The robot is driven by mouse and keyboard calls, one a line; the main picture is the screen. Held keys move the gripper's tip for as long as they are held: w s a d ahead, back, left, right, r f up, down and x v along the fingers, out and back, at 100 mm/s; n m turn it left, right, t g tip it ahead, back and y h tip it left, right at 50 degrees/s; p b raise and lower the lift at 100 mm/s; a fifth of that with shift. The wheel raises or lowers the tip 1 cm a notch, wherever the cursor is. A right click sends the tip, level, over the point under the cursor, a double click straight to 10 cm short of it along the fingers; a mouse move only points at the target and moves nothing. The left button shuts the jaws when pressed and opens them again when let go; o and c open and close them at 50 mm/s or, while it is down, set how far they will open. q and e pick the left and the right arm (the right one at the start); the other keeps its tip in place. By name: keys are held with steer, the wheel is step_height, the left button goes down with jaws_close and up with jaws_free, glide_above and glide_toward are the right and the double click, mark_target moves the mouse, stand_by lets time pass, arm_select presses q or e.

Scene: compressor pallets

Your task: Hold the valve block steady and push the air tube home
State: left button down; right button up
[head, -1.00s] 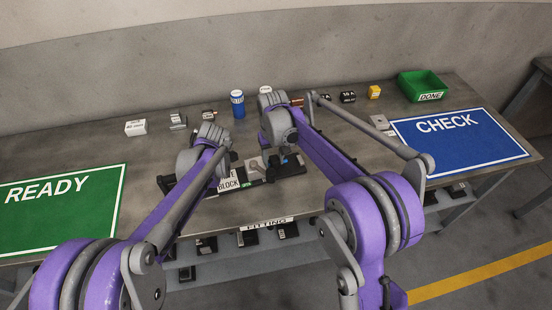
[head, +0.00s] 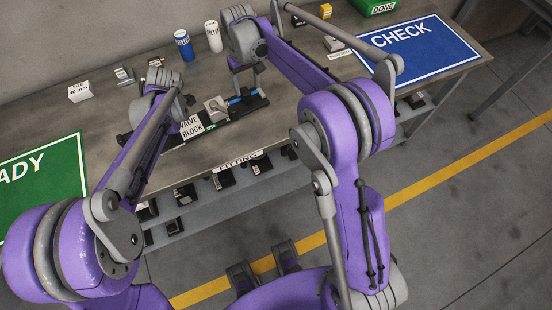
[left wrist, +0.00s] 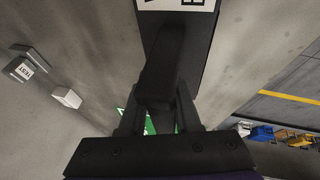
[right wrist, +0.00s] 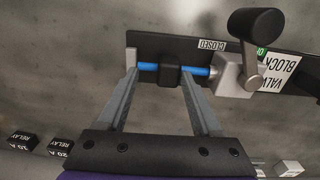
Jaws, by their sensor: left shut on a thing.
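The valve block is a grey fitting (head: 216,104) with a black-knobbed lever, on a long black base (head: 170,142) with a VALVE BLOCK label. It also shows in the right wrist view (right wrist: 234,76). The blue air tube (right wrist: 200,71) runs through a black holder (right wrist: 170,70); its right end meets the grey fitting, and I cannot tell how deep it sits. My right gripper (right wrist: 160,80) has its fingers apart, one on each side of the holder. My left gripper (left wrist: 158,110) is shut on a dark bar at the base's left end; its fingertips are partly hidden.
A green READY mat (head: 45,185) lies left and a blue CHECK mat (head: 420,55) right. A blue can (head: 182,45), a white can (head: 213,36) and small parts stand at the back. A green DONE bin (head: 375,6) is at the far right.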

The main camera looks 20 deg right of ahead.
mark_target(248, 91)
step_height(248, 91, up, 10)
steer(key=s+t, duration=0.1)
steer(key=s, duration=0.6)
steer(key=s+f+t, duration=0.2)
steer(key=s+f, duration=0.2)
steer(key=s, duration=0.7)
steer(key=s+f+m+t, duration=0.1)
steer(key=s+f, duration=0.3)
steer(key=s, duration=0.8)
steer(key=shift+d+f+t, duration=0.3)
steer(key=shift+d+t, duration=0.1)
steer(key=shift+t, duration=0.1)
steer(key=shift+w, duration=0.1)
